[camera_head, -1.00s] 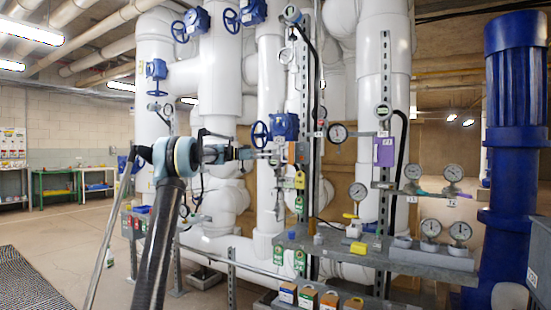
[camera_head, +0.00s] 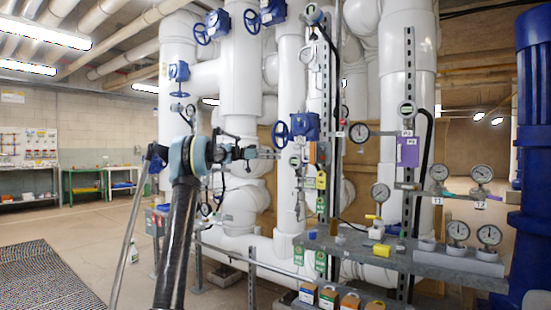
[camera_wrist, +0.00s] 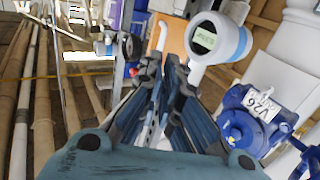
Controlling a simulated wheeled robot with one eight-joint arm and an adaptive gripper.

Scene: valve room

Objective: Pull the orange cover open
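In the wrist view, an orange panel (camera_wrist: 168,36), seemingly this cover, shows beyond the fingertips, left of a round white gauge. My gripper (camera_head: 275,154) is left of the cover in the head view and apart from it. In the wrist view, my gripper (camera_wrist: 161,66) has its two fingers slightly apart, with a narrow gap and nothing held. The cover's lower part is hidden behind the fingers there.
The blue valve V26 (camera_wrist: 245,122) is close on the right in the wrist view. The white digital gauge (camera_wrist: 213,38) stands near the fingertips. A grey shelf (camera_head: 400,259) with dial gauges juts out at right. Open floor (camera_head: 90,225) lies at left.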

